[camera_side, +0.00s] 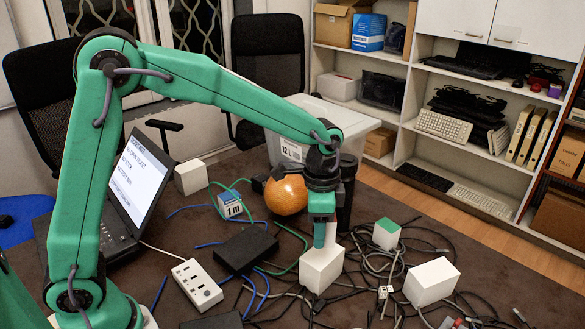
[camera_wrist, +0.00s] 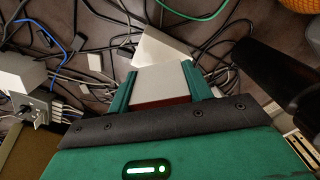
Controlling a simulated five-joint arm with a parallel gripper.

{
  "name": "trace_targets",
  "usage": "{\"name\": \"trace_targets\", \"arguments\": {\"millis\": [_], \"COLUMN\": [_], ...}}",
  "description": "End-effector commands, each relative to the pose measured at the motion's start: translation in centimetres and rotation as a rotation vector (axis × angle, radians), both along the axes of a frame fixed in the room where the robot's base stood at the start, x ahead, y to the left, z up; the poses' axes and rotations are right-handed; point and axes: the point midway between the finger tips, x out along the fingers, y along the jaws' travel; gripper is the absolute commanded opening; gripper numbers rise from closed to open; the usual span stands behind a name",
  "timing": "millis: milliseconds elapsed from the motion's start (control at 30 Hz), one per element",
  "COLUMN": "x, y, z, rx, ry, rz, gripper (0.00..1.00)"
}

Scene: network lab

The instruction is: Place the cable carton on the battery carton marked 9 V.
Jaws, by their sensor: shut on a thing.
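My gripper (camera_side: 325,246) is over the middle of the dark table. In the wrist view its two green fingers (camera_wrist: 165,90) are shut on a pale carton (camera_wrist: 160,77) with a dark red strip. No marking on it can be read. A plain white carton (camera_side: 321,270) shows just under my gripper in the side view. In the wrist view a white carton (camera_wrist: 155,48) shows past the held one. I cannot tell if they touch. A small blue and white carton marked 1 m (camera_side: 230,205) stands to the left. No 9 V marking shows.
A white carton (camera_side: 432,283) and a green-topped carton (camera_side: 386,234) stand to the right. An orange ball (camera_side: 286,195) and a black cylinder (camera_side: 347,192) stand close behind my gripper. Loose cables cover much of the table. A power strip (camera_side: 196,285) and black box (camera_side: 246,249) lie left.

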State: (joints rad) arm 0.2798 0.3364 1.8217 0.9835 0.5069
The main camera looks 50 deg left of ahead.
Motion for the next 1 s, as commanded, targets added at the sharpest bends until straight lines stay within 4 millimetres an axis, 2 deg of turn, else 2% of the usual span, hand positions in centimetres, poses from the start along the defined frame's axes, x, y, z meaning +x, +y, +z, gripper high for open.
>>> {"name": "trace_targets", "arguments": {"millis": [167,500,967,1000], "x": [0.0,0.0,0.0,0.0], "y": [0.0,0.0,0.0,0.0], "z": [-0.6,-3.8,-4.3,-4.3], "rx": [0.000,0.000,0.000,0.000], "ry": [0.000,0.000,0.000,0.000], "rz": [0.000,0.001,0.001,0.001], "gripper": [0.24,0.24,0.24,0.56]}}
